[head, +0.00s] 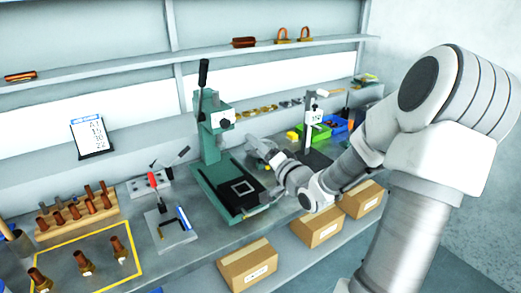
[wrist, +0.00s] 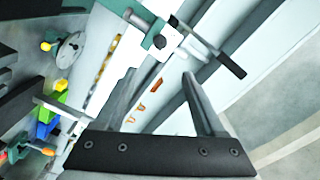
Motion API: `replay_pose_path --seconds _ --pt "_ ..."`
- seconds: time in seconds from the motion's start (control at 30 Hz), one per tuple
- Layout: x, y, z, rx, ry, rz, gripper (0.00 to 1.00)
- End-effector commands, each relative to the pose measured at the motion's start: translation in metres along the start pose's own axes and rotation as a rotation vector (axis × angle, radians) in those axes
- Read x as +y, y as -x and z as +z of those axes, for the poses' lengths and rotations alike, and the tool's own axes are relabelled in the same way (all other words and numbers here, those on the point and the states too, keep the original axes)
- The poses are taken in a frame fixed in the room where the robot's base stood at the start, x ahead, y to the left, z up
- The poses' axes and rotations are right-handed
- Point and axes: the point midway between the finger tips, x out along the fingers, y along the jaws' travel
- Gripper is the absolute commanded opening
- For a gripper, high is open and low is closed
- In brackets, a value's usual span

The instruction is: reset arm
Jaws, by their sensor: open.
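My gripper (head: 259,148) is at the end of my arm, which reaches in from the right in the head view. It is beside the green press (head: 210,135), on its right, above the bench. Whether it touches the press cannot be told. In the wrist view my gripper (wrist: 162,76) shows two grey fingers spread apart with nothing between them. The press's dark lever and pale upper parts (wrist: 155,38) appear beyond the fingers.
The workbench (head: 205,236) holds a wooden rack (head: 78,218) of brown-and-brass parts, a yellow-outlined area with several more, and a height-gauge-like stand (head: 309,125). Green (head: 315,133) and blue bins are behind. Cardboard boxes (head: 247,264) sit below the front edge. A shelf (head: 130,63) runs along the wall.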

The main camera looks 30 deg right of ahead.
Motion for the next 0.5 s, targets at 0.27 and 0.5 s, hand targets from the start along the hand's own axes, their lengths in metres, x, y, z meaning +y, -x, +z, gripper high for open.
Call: replay_pose_path --seconds 0.27,0.5 --pt "0.0001 0.0115 0.0000 0.000 0.000 0.001 0.72" --pt "0.0002 0.0111 -0.0001 0.000 0.000 0.001 0.72"
